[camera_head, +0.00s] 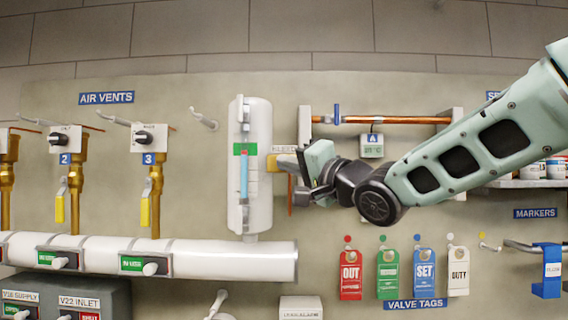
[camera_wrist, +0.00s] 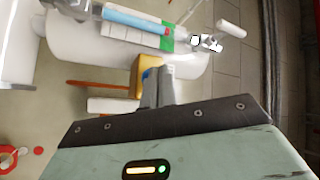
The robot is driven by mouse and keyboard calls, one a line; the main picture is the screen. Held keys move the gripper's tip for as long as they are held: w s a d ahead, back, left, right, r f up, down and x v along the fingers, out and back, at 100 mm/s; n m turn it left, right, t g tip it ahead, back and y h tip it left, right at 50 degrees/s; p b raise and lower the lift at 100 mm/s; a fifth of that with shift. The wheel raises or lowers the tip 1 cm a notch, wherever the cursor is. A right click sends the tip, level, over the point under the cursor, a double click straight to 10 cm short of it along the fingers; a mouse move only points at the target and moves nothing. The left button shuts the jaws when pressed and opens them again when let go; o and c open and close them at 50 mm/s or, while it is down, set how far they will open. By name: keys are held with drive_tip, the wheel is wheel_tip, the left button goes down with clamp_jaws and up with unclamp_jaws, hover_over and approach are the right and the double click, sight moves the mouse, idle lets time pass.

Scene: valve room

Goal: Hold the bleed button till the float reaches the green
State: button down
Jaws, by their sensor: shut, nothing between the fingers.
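A white vertical vessel (camera_head: 261,170) carries a sight gauge with a blue column (camera_head: 244,178) and a green band (camera_head: 244,149). A yellow box (camera_head: 271,164) sits just right of the vessel, under a partly hidden label. In the wrist view the yellow box (camera_wrist: 137,76) shows a bit of blue, likely the button (camera_wrist: 147,73), mostly hidden by my fingers. My gripper (camera_wrist: 160,73) is shut and empty, its tips at the box's face. Contact with the button is not clear.
A white horizontal pipe (camera_head: 210,259) runs below, with brass air vents (camera_head: 156,190) above it at left. A copper pipe (camera_head: 385,119) and small gauge (camera_head: 372,146) are right of the vessel. Coloured valve tags (camera_head: 388,274) hang below my arm.

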idle(0.8)
drive_tip(key=shift+s+b, duration=0.45)
drive_tip(key=shift+s, duration=0.35)
drive_tip(key=shift+s, duration=0.1)
drive_tip(key=shift+s+a+b, duration=0.1)
drive_tip(key=shift+s+b, duration=1.2)
drive_tip(key=shift+s, duration=1.15)
